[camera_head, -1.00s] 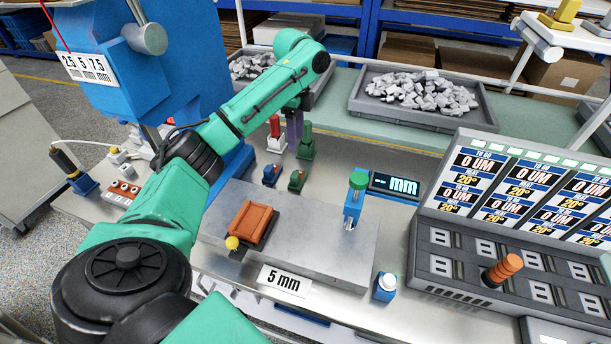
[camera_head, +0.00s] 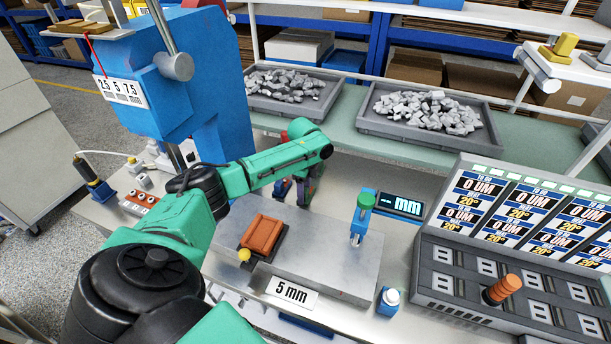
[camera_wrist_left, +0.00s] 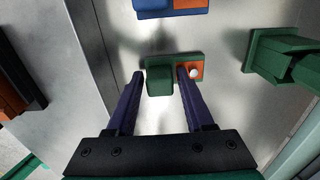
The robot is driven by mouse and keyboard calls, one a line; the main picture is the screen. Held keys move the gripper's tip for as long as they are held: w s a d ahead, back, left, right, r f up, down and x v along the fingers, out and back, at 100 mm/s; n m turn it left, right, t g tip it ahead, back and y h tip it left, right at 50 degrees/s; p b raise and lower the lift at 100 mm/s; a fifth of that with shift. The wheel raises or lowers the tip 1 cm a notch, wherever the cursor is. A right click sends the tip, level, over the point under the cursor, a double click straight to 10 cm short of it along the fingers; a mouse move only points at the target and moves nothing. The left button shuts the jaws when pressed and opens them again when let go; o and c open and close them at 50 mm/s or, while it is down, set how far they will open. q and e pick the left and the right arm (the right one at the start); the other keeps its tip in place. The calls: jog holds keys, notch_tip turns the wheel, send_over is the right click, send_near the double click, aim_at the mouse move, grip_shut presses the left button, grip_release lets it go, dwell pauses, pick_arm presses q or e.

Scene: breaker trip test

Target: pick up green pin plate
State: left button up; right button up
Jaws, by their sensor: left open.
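The green pin plate (camera_wrist_left: 159,82) lies on the bench in the left wrist view, a small green block with an orange face and a white round pin at its right. My left gripper (camera_wrist_left: 160,76) is open, with its two dark purple fingers apart. The fingertips lie on either side of the plate's green block; the right one overlaps the orange part. I cannot tell whether they touch it. In the head view my left gripper (camera_head: 306,184) is low over the bench behind the metal slab, and the arm and fingers largely hide the plate.
A blue pin plate (camera_wrist_left: 172,7) lies just beyond the green one. A taller green piece (camera_wrist_left: 285,56) stands close at right. The metal slab (camera_head: 330,255) bears an orange block (camera_head: 262,234) and a blue gauge (camera_head: 361,218). A grey panel (camera_head: 460,270) stands at right.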

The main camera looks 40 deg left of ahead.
pick_arm(q)
jog(key=c, duration=0.8)
grip_shut()
jog(key=shift+r, duration=0.1)
